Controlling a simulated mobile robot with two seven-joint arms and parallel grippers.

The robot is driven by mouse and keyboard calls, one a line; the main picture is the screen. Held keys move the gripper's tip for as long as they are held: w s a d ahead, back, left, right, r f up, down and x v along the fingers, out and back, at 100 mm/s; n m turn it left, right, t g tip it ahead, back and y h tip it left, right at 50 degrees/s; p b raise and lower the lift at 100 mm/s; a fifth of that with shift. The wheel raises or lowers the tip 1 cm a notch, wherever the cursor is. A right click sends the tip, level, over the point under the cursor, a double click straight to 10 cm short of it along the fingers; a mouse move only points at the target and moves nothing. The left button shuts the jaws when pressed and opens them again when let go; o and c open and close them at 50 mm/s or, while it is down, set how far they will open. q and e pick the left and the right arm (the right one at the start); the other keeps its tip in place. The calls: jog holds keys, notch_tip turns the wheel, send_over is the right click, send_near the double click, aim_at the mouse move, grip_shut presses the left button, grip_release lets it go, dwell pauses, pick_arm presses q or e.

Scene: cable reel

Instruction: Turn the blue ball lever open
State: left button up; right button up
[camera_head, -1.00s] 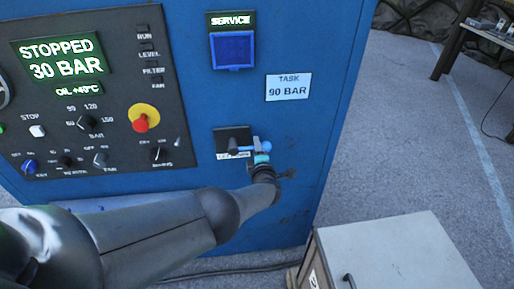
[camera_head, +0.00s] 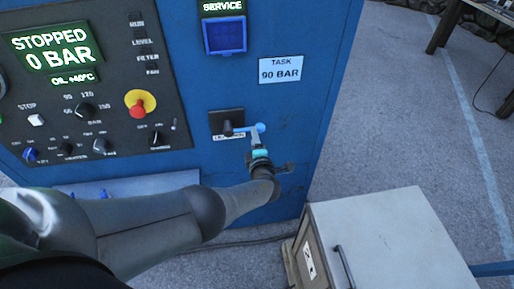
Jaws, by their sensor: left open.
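The blue ball lever (camera_head: 246,128) sits on a small black plate (camera_head: 226,117) on the front of the blue machine (camera_head: 290,112). Its handle points to the right from a dark hub, with a light blue ball at the end. My left gripper (camera_head: 256,141) is open, just below the ball end; its fingertips overlap the handle's lower edge in the picture, and I cannot tell if they touch it. The label under the lever is partly hidden. The green display (camera_head: 52,48) reads STOPPED, 0 BAR. My right gripper is not in view.
A control panel with knobs and a red emergency button (camera_head: 138,107) is left of the lever. A task card (camera_head: 281,69) reading 90 BAR is above right. A pale cabinet (camera_head: 390,235) stands at lower right. Open paved floor (camera_head: 400,120) lies right of the machine.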

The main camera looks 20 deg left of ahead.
pick_arm(q)
jog(key=v, duration=0.6)
jog(key=shift+s+p, duration=0.25)
jog(key=shift+p, duration=0.15)
jog(key=shift+r, duration=0.15)
dwell(0.4)
